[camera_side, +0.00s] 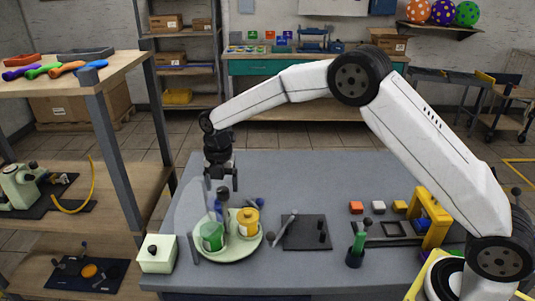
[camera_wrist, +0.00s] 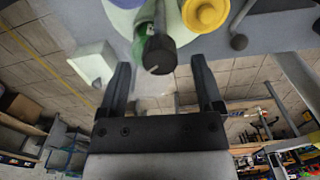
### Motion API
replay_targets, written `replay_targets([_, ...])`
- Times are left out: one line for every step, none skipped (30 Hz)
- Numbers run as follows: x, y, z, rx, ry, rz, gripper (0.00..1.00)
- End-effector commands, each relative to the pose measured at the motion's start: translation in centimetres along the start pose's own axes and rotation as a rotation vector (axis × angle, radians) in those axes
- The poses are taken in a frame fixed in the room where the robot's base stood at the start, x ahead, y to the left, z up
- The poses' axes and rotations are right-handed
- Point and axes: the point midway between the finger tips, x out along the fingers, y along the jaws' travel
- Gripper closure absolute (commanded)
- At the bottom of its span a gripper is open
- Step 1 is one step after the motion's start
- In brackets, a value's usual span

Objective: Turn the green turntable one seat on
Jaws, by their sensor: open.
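The pale green turntable (camera_side: 238,257) lies on the grey table at the front left in the side view. It carries a green pot (camera_side: 212,236) and a yellow pot (camera_side: 247,222). A post with a dark knob (camera_side: 223,193) stands up by the pots. My gripper (camera_side: 221,186) is open and points down over the turntable, close to the dark knob. In the wrist view my open gripper (camera_wrist: 162,78) has the dark knob (camera_wrist: 159,55) ahead of its fingertips, in line with the gap. Contact cannot be seen. The yellow pot (camera_wrist: 205,12) and green pot (camera_wrist: 143,30) show beyond.
A pale box with a black knob (camera_side: 157,255) stands left of the turntable. A dark square plate (camera_side: 307,233) with a grey lever lies to its right. Small coloured blocks, a dark green-topped holder (camera_side: 356,248) and a yellow stand (camera_side: 432,220) are farther right. The table's back is clear.

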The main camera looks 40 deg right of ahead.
Motion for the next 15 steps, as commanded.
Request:
replay_targets([-0.8, 0.0, 0.0, 0.000, -0.002, 0.003, 0.16])
replay_targets([-1.1, 0.1, 0.0, 0.000, -0.002, 0.003, 0.16])
replay_targets([-1.7, 0.1, 0.0, 0.000, -0.002, 0.003, 0.16])
replay_targets([-2.1, 0.1, 0.0, 0.000, -0.002, 0.003, 0.16])
replay_targets([-2.5, 0.1, 0.0, 0.000, -0.002, 0.003, 0.16])
replay_targets([-3.0, 0.1, 0.0, 0.000, -0.002, 0.003, 0.16])
replay_targets([-3.4, 0.0, 0.0, 0.000, -0.001, 0.003, 0.16])
replay_targets([-3.7, 0.0, 0.0, 0.000, -0.001, 0.002, 0.16])
replay_targets([-4.2, 0.1, 0.0, 0.000, -0.001, 0.003, 0.16])
replay_targets([-4.5, 0.1, 0.0, 0.000, -0.002, 0.003, 0.16])
replay_targets([-4.8, 0.1, 0.0, 0.000, -0.001, 0.003, 0.16])
replay_targets([-5.1, 0.0, 0.0, 0.000, -0.001, 0.002, 0.16])
replay_targets([-5.3, 0.0, 0.0, 0.000, -0.001, 0.002, 0.16])
replay_targets([-5.5, 0.0, 0.0, 0.000, -0.001, 0.002, 0.16])
replay_targets([-5.6, 0.0, 0.0, 0.000, -0.001, 0.002, 0.16])
